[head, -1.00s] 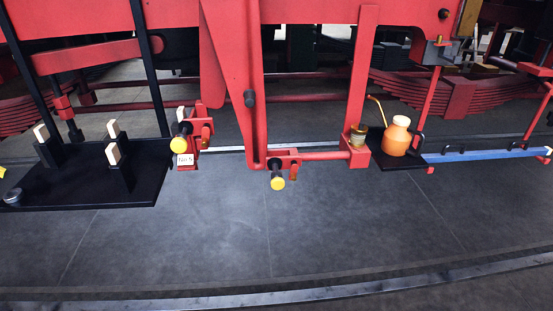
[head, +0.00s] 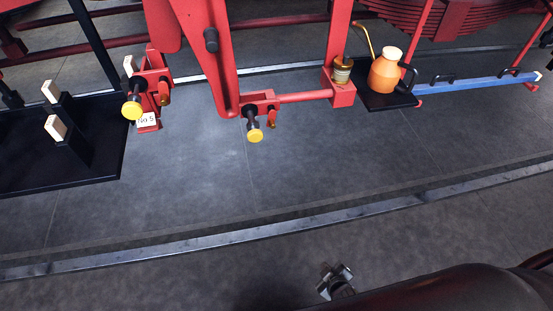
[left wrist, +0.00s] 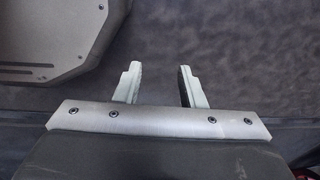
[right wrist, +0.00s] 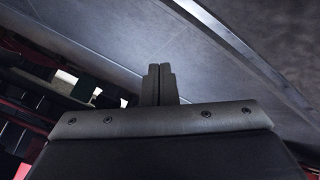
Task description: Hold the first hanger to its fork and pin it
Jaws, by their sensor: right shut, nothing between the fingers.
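A long red hanging bar (head: 213,70) comes down from the top of the head view, its lower end at a red forked bracket (head: 262,105). A dark pin with a yellow head (head: 254,135) shows at that bracket. A second red bracket (head: 153,75) to the left has another yellow-headed pin (head: 132,109) and a white number tag (head: 147,120). I cannot tell which part is the first hanger. My right gripper (head: 333,277) is low in the head view, away from these parts; the right wrist view shows its fingers (right wrist: 160,83) together and empty. My left gripper (left wrist: 160,88) is open and empty.
A black tray (head: 100,165) with pale-topped black stands is at left. A black shelf (head: 390,100) holds an orange oil can (head: 386,70); a brass pot (head: 342,72) stands left of it. A blue bar (head: 470,83) lies at right. A metal rail (head: 250,231) crosses the mostly clear floor.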

